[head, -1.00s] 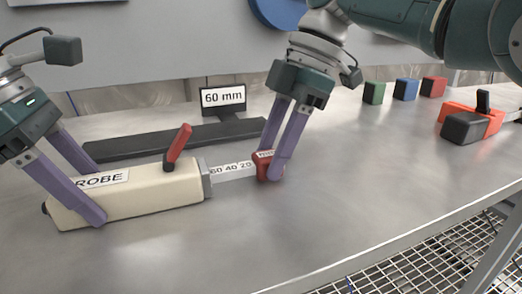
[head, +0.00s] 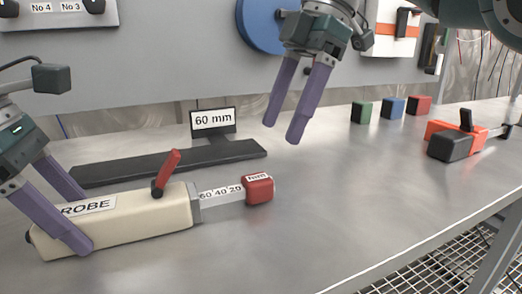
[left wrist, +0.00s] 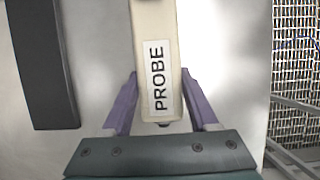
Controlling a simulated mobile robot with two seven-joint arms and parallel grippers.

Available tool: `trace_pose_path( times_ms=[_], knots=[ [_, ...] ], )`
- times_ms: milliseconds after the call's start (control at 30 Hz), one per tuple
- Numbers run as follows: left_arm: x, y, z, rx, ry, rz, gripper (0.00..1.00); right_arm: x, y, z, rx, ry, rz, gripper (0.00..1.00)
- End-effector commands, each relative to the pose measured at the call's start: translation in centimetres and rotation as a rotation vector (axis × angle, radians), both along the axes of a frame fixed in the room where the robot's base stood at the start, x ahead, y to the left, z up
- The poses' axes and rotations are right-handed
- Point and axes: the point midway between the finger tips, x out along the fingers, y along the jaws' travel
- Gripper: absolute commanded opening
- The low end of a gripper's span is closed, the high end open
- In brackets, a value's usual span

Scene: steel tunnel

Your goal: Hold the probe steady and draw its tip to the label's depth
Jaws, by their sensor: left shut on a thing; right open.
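The cream probe (head: 130,222) lies on the steel bench at the left, with a red lever (head: 168,168) sticking up from its body. A pale slide (head: 221,194) marked 60, 40, 20 comes out of its right end and carries a red tip (head: 258,189). My left gripper (head: 82,222) is shut across the probe body near its rear; the left wrist view shows the fingers on both sides of the probe (left wrist: 158,60). My right gripper (head: 281,131) is open and empty, above and behind the red tip, apart from it. The label (head: 213,119) reads "60 mm".
A long dark bar (head: 150,165) lies behind the probe. Green (head: 361,112), blue (head: 391,107) and red (head: 418,105) blocks stand at the back right. An orange and black device (head: 455,142) lies further right. The bench front right of the probe is clear.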

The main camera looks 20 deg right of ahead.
Motion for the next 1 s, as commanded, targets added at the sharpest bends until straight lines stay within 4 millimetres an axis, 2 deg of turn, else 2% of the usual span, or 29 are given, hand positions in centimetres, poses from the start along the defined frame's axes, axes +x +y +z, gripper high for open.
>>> trace_pose_path(
  times_ms=[100,200,600,633,933,1000],
  knots=[
    [0.0,0.1,-0.1,0.003,0.002,0.001,0.00,0.0,-0.7,1.7,0.001,-0.001,-0.002,0.72],
    [0.0,0.1,-0.1,0.003,0.002,0.001,0.00,0.0,-1.0,2.4,0.001,0.000,-0.001,0.72],
    [0.0,0.1,-0.1,0.002,0.002,0.001,0.00,0.0,-1.1,2.6,0.000,0.001,-0.001,0.72],
    [0.0,0.1,-0.1,0.002,0.002,0.001,0.61,0.0,-1.1,2.6,0.000,0.001,-0.001,0.72],
    [0.0,0.0,0.0,0.001,0.000,0.001,0.95,0.0,-1.1,2.6,0.000,0.001,0.000,0.72],
    [0.0,0.0,0.0,0.001,0.000,0.001,0.95,0.0,-1.1,2.6,0.000,0.001,0.000,0.72]
  ],
)
